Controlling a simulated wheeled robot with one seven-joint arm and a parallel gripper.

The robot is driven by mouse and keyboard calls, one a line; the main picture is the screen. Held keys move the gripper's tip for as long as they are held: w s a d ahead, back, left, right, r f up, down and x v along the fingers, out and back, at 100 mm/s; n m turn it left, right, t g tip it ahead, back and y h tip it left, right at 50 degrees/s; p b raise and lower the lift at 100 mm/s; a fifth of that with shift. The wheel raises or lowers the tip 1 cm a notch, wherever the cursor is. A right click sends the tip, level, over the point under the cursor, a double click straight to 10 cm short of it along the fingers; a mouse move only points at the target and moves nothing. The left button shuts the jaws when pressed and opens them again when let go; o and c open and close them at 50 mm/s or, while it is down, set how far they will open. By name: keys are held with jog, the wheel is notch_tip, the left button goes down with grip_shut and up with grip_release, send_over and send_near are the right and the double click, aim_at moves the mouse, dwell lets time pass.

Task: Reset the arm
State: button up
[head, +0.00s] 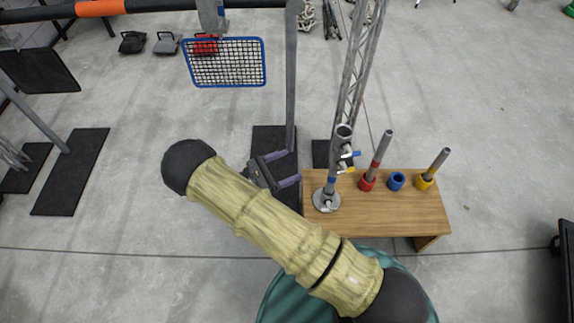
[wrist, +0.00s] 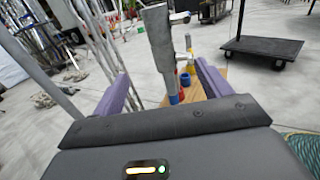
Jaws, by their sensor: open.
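My arm, with yellow-green patterned links, reaches across the lower middle of the head view. My gripper (head: 291,166) has two purple fingers, spread apart, with nothing seen between them in the head view. It is left of a grey metal post (head: 333,176) that stands upright on a round base plate on the wooden table (head: 420,215). In the wrist view, my gripper (wrist: 162,72) is open and the post (wrist: 160,55) appears between its fingers, beyond the tips. The far side of the post is hidden.
Clamps (head: 346,156) project from the post. A red holder (head: 367,182) and a yellow holder (head: 424,182) each carry a tube; a blue holder (head: 397,181) is empty. A lattice truss (head: 361,65) rises behind. A blue-framed mesh panel (head: 225,63) hangs at upper left.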

dwell(0.6)
jog(key=s+d+r+m+g+y, duration=0.3)
jog(key=s+d+r+m+y, duration=0.3)
jog(key=d+r+m+y, duration=0.4)
jog(key=s+d+r+m+g+y, duration=0.2)
jog(key=s+d+r+m+y, duration=0.4)
jog(key=r+m, duration=0.5)
notch_tip(320, 180, up, 14)
jog(key=m+p, duration=0.2)
jog(key=p, duration=1.3)
jog(key=shift+s+a+p, duration=0.2)
jog(key=shift+s+p, duration=0.2)
